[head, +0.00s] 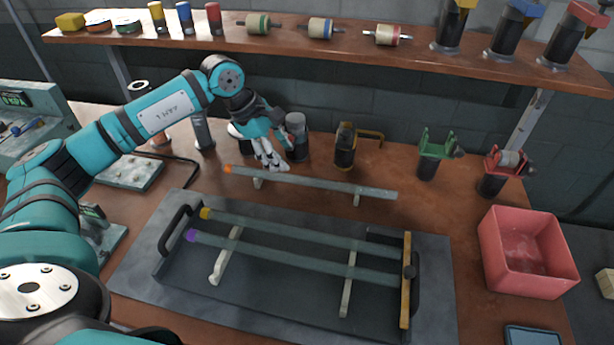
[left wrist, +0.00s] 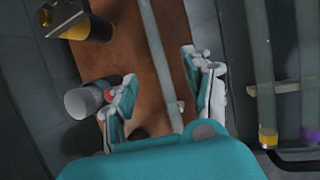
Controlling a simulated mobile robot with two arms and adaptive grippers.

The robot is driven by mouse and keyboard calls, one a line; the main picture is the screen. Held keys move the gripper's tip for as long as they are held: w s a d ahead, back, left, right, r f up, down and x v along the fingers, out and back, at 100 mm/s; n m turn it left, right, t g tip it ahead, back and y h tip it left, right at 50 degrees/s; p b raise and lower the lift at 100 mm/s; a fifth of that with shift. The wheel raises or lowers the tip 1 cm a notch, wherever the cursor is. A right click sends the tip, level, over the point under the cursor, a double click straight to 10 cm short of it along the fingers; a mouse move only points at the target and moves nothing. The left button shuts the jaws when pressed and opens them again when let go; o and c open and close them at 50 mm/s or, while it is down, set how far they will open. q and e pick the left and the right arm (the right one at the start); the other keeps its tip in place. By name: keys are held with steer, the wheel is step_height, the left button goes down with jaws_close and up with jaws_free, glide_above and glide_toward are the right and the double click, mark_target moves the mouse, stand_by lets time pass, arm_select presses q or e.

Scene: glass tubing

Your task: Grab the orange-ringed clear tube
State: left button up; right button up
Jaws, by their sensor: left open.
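The orange-ringed clear tube (head: 310,183) lies raised on two small supports behind the tray, its orange ring (head: 228,169) at the left end. My left gripper (head: 274,157) is open and empty just behind and above the tube's left part. In the left wrist view the open fingers of my left gripper (left wrist: 160,72) are spread to either side of the tube (left wrist: 160,60); they do not grip it. The orange ring is hidden there. My right gripper is not in view.
A dark tray (head: 270,285) holds a yellow-ringed tube (head: 300,231) and a purple-ringed tube (head: 290,256). A grey-topped cylinder (head: 296,138) stands close behind my left gripper. A black-and-yellow fixture (head: 345,150) is to its right. A pink bin (head: 525,270) stands at the right.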

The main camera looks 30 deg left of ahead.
arm_select(q)
steer(key=p, duration=0.1)
glide_above(301, 178)
steer(key=s+a, duration=0.2)
steer(key=f, duration=0.5)
steer(key=shift+w+d, duration=0.15)
steer(key=shift+d, duration=0.05)
steer(key=shift+w+d+f+p, duration=0.1)
steer(key=shift+d+f+p, duration=0.05)
steer(key=shift+f+p, duration=0.3)
steer(key=p+x, duration=0.1)
steer(key=x, duration=0.2)
steer(key=shift+w+f, duration=0.25)
steer(key=shift+f, duration=0.05)
steer(key=shift+w+f, duration=0.1)
steer(key=shift+f, duration=0.3)
steer(key=shift+c, duration=0.2)
steer(key=shift+r, duration=0.1)
jaws_close()
